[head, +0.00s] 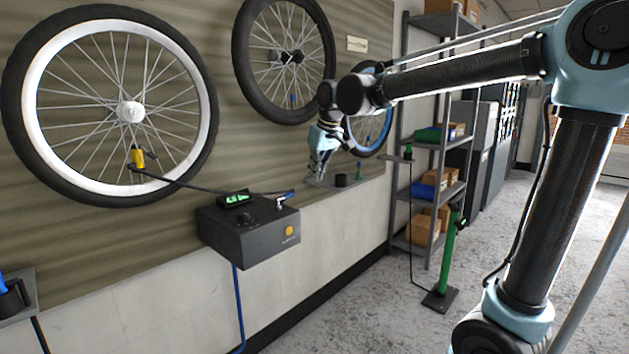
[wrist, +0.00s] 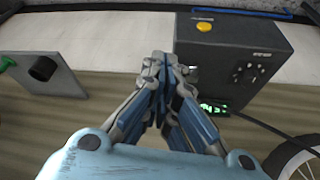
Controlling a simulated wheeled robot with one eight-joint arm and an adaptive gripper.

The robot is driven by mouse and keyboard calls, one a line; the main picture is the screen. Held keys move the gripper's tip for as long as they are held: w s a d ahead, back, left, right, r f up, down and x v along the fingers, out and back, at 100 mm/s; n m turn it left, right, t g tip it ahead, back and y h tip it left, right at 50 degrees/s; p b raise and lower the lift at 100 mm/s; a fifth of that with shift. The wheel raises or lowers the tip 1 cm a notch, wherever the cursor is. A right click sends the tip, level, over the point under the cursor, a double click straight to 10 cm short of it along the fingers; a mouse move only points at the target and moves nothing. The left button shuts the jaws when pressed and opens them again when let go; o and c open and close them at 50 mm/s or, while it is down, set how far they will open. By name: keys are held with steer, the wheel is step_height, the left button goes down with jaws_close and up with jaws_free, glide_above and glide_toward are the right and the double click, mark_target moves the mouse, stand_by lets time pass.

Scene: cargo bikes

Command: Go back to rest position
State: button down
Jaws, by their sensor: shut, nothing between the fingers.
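My gripper (head: 318,172) is at the end of my arm, in front of the wall panel and above a small grey shelf. In the wrist view my gripper (wrist: 163,62) points toward the wall, with its fingertips together and nothing between them. The fingertips appear beside the dark control box (wrist: 232,62) in that view. In the head view the control box (head: 262,248) is on the wall, lower left of my gripper and apart from it.
A second wheel (head: 249,85) hangs centre. A grey shelf rack (head: 412,190) with boxes and a green floor pump (head: 448,255) stand at right. Floor beyond is clear.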

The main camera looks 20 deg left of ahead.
stand_by(0.3)
steer(key=s+d+f+m+h, duration=0.15)
steer(key=d+f, duration=0.25)
steer(key=d, duration=1)
steer(key=s+d+f+m, duration=0.1)
steer(key=d+f+m, duration=0.25)
steer(key=d, duration=1.05)
steer(key=s+d+f+m+h, duration=0.2)
steer(key=s+d+f+m, duration=0.3)
steer(key=s+d+f, duration=1)
steer(key=d+f, duration=0.1)
steer(key=d, duration=0.1)
steer(key=shift+s+d+f+g, duration=0.3)
steer(key=shift+s+f, duration=0.05)
steer(key=shift+a, duration=0.15)
